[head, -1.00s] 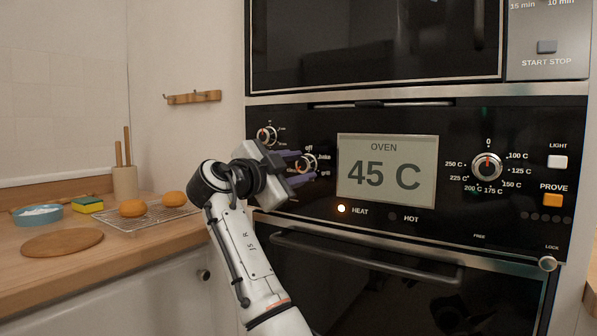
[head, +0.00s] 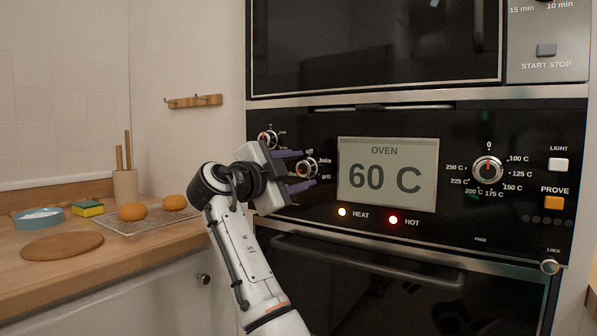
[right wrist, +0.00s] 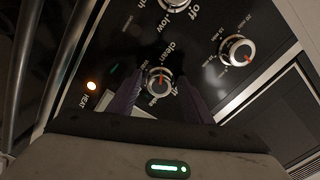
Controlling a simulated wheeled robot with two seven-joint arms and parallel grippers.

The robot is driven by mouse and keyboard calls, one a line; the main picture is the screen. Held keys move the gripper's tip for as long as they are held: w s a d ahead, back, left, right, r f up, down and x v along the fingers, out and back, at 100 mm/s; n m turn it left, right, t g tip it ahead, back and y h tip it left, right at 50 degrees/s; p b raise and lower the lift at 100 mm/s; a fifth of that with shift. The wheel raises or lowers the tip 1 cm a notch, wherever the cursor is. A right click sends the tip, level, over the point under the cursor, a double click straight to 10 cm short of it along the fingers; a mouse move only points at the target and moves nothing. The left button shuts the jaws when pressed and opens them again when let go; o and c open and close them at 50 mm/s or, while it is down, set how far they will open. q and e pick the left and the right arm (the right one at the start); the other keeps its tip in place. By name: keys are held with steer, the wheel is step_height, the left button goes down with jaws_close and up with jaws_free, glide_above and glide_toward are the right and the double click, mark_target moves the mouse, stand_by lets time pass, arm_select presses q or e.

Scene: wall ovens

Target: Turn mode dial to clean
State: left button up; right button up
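The mode dial (head: 307,168) is a round silver knob with a red mark, on the left of the black oven panel. Labels around it include off, bake and grill. In the right wrist view the dial (right wrist: 158,82) shows between my fingers, with "clean" printed near it; I cannot tell which label its mark points to. My right gripper (head: 301,171) is open, one finger above the dial and one below in the head view. It also shows in the right wrist view (right wrist: 158,102); contact with the dial is not clear. My left gripper is not in view.
Another small dial (head: 268,138) sits just above left of the mode dial. The display (head: 387,173) reads OVEN 60 C, with HEAT and HOT lights lit. A temperature dial (head: 487,169) is at right. The oven door handle (head: 367,258) runs below. A counter with buns (head: 133,212) is at left.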

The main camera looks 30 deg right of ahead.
steer(key=shift+o, duration=0.5)
steer(key=v, duration=1)
steer(key=shift+a+p, duration=0.15)
steer(key=shift+p, duration=0.15)
